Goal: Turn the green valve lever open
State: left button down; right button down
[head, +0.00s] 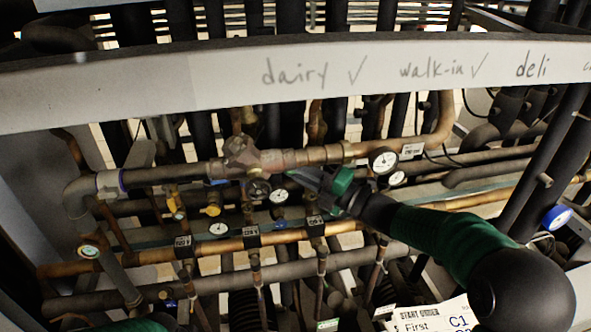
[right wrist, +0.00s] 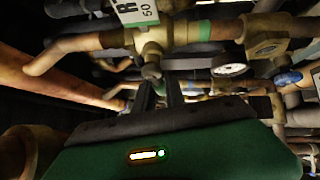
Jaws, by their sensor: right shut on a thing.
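My right gripper (head: 300,178) reaches in from the right at the pipework, just below a thick copper pipe (head: 300,157). In the right wrist view its two dark fingers (right wrist: 159,88) point at a brass valve (right wrist: 153,40). The valve's short stem (right wrist: 152,71) is at the fingertips, and the gripper is shut on a part there. The green valve lever cannot be clearly made out; the fingers and gripper body may hide it. A green band (right wrist: 204,30) shows on the pipe right of the valve.
A grey beam (head: 200,85) marked dairy, walk-in and deli crosses above. Gauges (head: 383,160), pipes and small valves (head: 213,204) crowd the gripper. A dark vertical pipe (head: 545,165) stands at the right. A paper label (head: 430,318) is at the bottom.

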jog(key=shift+f, duration=0.15)
